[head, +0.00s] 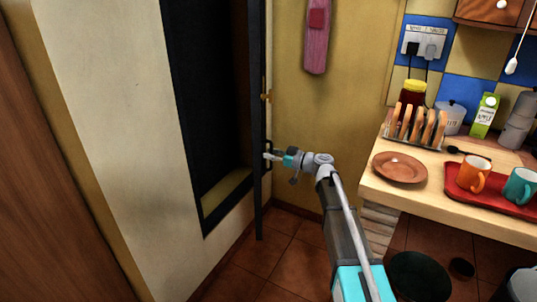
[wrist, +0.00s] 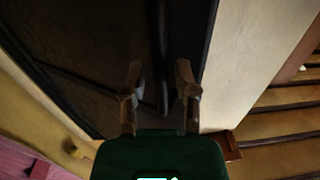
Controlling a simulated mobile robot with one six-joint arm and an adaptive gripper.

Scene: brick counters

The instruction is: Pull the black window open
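The black window has a dark frame (head: 190,90) in the pale wall at the left of the head view. Its black sash (head: 258,205) shows nearly edge-on at the right side of the opening and looks swung out from the frame. My gripper (head: 268,157) is at the sash, at handle height. In the wrist view, my gripper's fingers (wrist: 158,72) are apart, one on each side of a dark upright handle bar (wrist: 163,95). A gap shows beside the bar, so the fingers do not look closed on it. Contact is hard to judge in the dark picture.
A wooden counter (head: 450,212) stands at the right with a toast rack (head: 418,128), a brown plate (head: 400,168) and a red tray (head: 462,190) with mugs. A dark round bin (head: 418,276) is below it. Tiled floor (head: 270,255) is clear between the window and counter.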

